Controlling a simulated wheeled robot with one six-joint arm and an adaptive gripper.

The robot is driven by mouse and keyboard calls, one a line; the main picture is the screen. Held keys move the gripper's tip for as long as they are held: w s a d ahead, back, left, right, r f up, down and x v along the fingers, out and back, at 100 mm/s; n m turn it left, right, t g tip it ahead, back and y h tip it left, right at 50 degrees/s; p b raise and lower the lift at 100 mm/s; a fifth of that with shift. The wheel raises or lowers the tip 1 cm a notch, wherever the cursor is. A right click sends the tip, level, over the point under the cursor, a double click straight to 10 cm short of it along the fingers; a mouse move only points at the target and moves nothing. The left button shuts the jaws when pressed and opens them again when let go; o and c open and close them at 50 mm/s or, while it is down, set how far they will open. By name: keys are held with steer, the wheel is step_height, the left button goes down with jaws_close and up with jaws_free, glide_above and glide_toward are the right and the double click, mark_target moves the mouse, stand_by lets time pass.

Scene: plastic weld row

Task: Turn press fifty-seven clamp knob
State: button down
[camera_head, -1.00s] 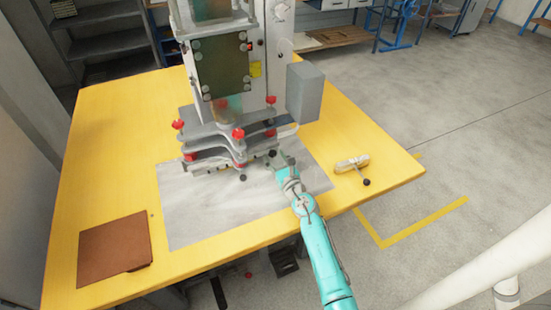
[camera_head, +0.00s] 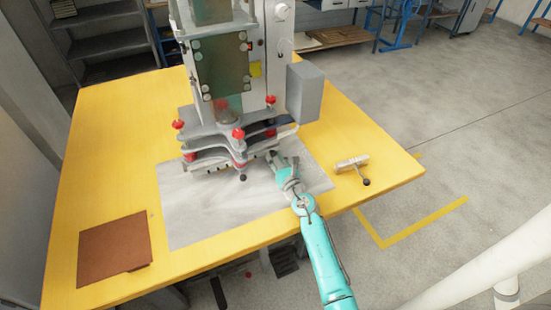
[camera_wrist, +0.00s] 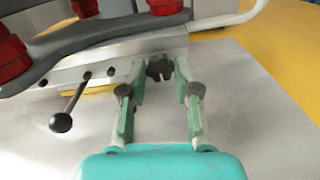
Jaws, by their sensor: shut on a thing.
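The press (camera_head: 222,75) stands on the yellow table, with stacked grey plates and red knobs at its lower front. In the wrist view, a small black star-shaped clamp knob (camera_wrist: 160,67) sits at the press's lower front edge, below the red knobs. My gripper (camera_head: 275,160) reaches it from the front right. In the wrist view, its two green-padded fingers (camera_wrist: 160,72) are shut on the knob, one at each side. In the head view, the contact is too small to read clearly.
A black ball-ended lever (camera_wrist: 73,102) sticks out left of the knob. A grey metal sheet (camera_head: 205,215) lies under the press front. A T-handled tool (camera_head: 352,163) lies at right and a brown folder (camera_head: 114,248) at front left. A grey box (camera_head: 305,92) juts from the press's right side.

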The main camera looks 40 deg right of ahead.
steer(key=c, duration=0.8)
jaws_free()
steer(key=shift+c, duration=0.2)
steer(key=shift+s, duration=0.1)
steer(key=v, duration=1.2)
